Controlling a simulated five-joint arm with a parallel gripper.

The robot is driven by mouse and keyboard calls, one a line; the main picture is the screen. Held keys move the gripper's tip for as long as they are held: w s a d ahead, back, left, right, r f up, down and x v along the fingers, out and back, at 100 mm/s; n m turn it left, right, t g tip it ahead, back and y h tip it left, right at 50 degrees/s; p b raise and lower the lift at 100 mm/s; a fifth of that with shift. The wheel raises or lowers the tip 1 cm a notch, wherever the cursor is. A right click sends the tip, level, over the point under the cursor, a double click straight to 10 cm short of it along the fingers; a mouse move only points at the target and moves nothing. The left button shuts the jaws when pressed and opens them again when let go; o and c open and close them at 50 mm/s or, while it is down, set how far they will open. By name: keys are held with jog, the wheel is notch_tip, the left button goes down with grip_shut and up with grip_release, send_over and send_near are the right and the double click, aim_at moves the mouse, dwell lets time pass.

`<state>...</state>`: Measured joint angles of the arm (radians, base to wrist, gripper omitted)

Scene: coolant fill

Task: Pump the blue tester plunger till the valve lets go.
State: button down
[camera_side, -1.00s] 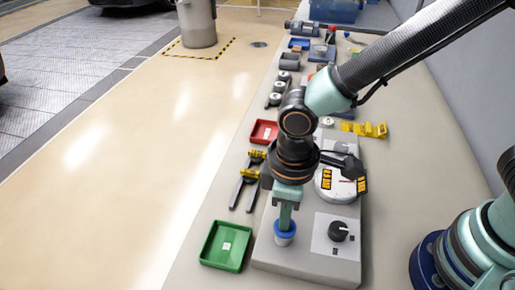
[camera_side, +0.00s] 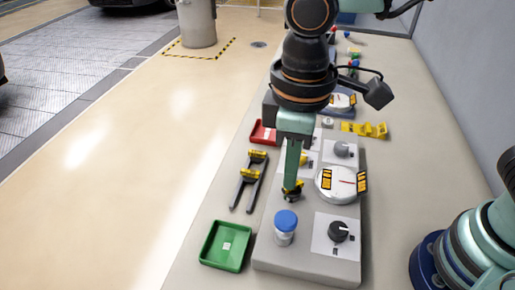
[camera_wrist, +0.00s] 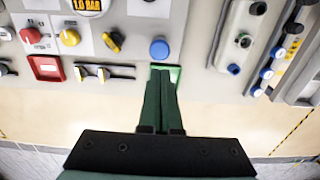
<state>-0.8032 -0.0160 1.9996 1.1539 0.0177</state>
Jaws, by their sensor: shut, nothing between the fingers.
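The tester is a grey box (camera_side: 300,262) on the bench. Its blue-capped plunger (camera_side: 286,220) stands upright at the near left corner, its cap uncovered. It also shows in the wrist view (camera_wrist: 159,48), just beyond my fingertips. A round white gauge (camera_side: 336,184) with yellow labels sits on the box; I cannot read its needle. A yellow and black knob (camera_side: 294,192) is partly hidden by my fingers. My gripper (camera_side: 290,186) is shut and empty, pointing down, above and apart from the plunger. Its fingers also show together in the wrist view (camera_wrist: 164,82).
A green tray (camera_side: 225,246) lies left of the box, a red tray (camera_side: 262,132) farther back. A yellow and black two-legged tool (camera_side: 249,180) lies between them. A black knob (camera_side: 339,232) is right of the plunger. A yellow rack (camera_side: 364,129) stands behind.

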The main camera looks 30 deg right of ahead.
aim_at(287, 218)
jog(key=shift+r, duration=1.3)
notch_tip(287, 218, up, 2)
jog(key=shift+r, duration=0.2)
notch_tip(287, 218, down, 14)
jog(key=shift+f, duration=0.1)
dwell(0.7)
jog(key=shift+d+f, duration=0.1)
jog(key=shift+f, duration=1.35)
